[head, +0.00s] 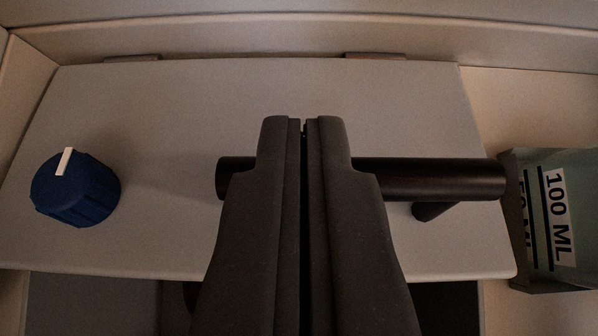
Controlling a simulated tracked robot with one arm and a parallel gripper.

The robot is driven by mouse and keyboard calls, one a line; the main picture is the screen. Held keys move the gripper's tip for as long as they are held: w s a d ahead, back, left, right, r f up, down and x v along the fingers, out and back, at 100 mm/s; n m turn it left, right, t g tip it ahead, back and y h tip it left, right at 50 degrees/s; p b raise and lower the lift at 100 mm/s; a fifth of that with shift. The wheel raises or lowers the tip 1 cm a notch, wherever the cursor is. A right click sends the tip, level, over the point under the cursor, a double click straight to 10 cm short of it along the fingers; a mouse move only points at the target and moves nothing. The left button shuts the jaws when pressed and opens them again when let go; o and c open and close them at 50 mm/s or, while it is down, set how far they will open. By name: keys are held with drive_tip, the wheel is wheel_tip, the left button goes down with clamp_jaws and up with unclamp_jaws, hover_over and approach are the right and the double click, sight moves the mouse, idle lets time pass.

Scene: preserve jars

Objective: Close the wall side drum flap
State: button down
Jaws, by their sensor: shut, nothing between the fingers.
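A pale flat flap (300,90) spreads across the middle of the head view. A dark round bar handle (440,179) runs sideways over its right half, with a post (432,211) near its right end. A blue knob (76,189) with a white pointer sits on the flap's left part. My gripper (303,124) is shut and empty. Its fingers cross in front of the handle and hide its middle; I cannot tell whether they touch it. Two brownish strips, perhaps hinges, show at the far edge, one at left (132,58) and one at right (375,56).
A box-like container (518,215) marked "100 ML" stands close by the flap's right edge. A pale wall or ledge (300,34) runs behind the far edge. Dark gaps (450,305) show below the near edge. Pale surface is bare at upper right (530,105).

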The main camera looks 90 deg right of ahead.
drive_tip(key=shift+d+r, duration=0.2)
drive_tip(key=shift+r, duration=0.2)
drive_tip(key=r, duration=0.1)
drive_tip(key=d+r, duration=0.1)
drive_tip(key=r, duration=0.1)
drive_tip(key=shift+w+r, duration=0.1)
drive_tip(key=shift+w, duration=0.05)
drive_tip(key=p+v, duration=0.2)
drive_tip(key=v, duration=0.7)
drive_tip(key=s+d+r+y+p, duration=0.2)
drive_tip(key=d+r+y+p, duration=0.2)
drive_tip(key=p, duration=1.2)
drive_tip(key=shift+s+d+y, duration=0.15)
drive_tip(key=shift+d+y, duration=0.5)
drive_tip(key=shift+y, duration=0.45)
drive_tip(key=x, duration=0.4)
drive_tip(key=a+x, duration=0.1)
drive_tip(key=x, duration=0.3)
drive_tip(key=a+p+x, duration=0.1)
drive_tip(key=x, duration=0.3)
drive_tip(key=shift+s+f, duration=0.2)
drive_tip(key=shift+f, duration=0.05)
drive_tip(key=shift+a+f, duration=0.25)
drive_tip(key=shift+f, duration=0.4)
drive_tip(key=shift+f, duration=0.1)
